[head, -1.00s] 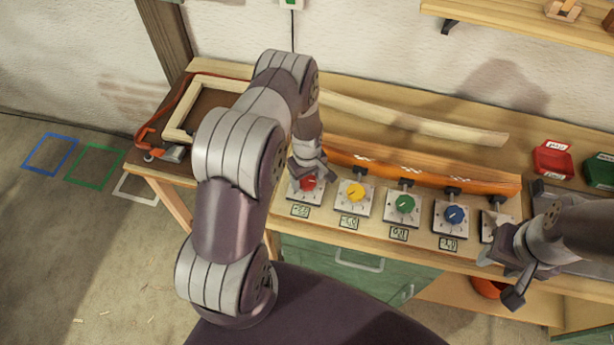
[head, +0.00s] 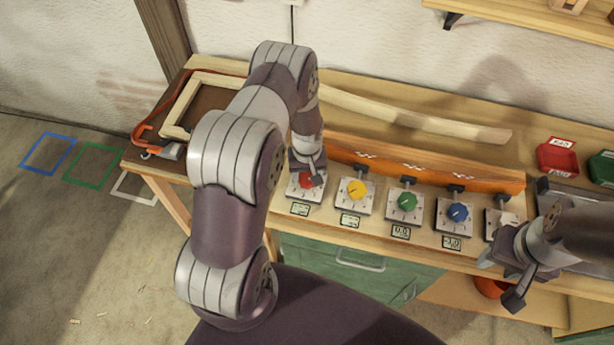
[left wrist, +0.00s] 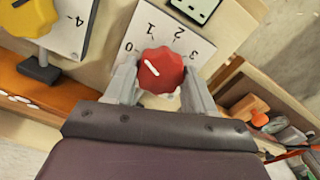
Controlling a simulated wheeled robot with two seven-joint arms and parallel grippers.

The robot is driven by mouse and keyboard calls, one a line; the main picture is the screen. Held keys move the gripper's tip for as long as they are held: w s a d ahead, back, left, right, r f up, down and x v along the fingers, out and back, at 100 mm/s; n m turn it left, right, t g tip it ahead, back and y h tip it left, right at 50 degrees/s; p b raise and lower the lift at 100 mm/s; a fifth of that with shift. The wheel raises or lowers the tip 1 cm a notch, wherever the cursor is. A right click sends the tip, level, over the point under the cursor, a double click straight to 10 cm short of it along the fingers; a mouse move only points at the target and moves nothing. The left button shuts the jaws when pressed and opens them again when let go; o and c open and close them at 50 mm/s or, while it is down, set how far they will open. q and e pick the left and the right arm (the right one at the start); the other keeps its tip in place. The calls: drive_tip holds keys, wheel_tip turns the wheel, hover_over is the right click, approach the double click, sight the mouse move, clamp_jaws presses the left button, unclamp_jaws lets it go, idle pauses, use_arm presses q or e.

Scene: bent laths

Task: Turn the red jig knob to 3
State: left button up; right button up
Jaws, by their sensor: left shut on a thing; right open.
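The red jig knob (head: 306,182) sits on a white dial plate at the left end of a row of knobs. In the left wrist view the red knob (left wrist: 161,70) lies between the two fingers of my left gripper (left wrist: 160,88), which is shut on it. The dial plate (left wrist: 140,22) shows the numbers 0, 1, 2 and 3. The knob's white pointer line points roughly towards the 0. In the head view my left gripper (head: 311,169) covers part of the knob. My right gripper (head: 500,280) is open and empty at the bench's front right.
Yellow (head: 356,189), green (head: 407,201) and blue (head: 458,212) knobs stand to the right, with small displays below them. A wooden frame (head: 178,112) and a red bin (head: 556,158) are on the bench.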

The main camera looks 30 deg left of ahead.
use_arm(q)
drive_tip(key=m+b, duration=0.2)
drive_tip(key=m, duration=0.3)
drive_tip(key=shift+m, duration=0.3)
drive_tip(key=m+b, duration=0.1)
drive_tip(key=m, duration=0.4)
drive_tip(key=shift+b, duration=0.3)
drive_tip(key=m+b, duration=0.1)
drive_tip(key=m, duration=0.4)
drive_tip(key=shift+m, duration=0.4)
drive_tip(key=m, duration=0.5)
drive_tip(key=shift+w+r+b, duration=0.1)
drive_tip(key=shift+b, duration=0.3)
drive_tip(key=o, duration=1)
drive_tip(key=shift+o, duration=0.2)
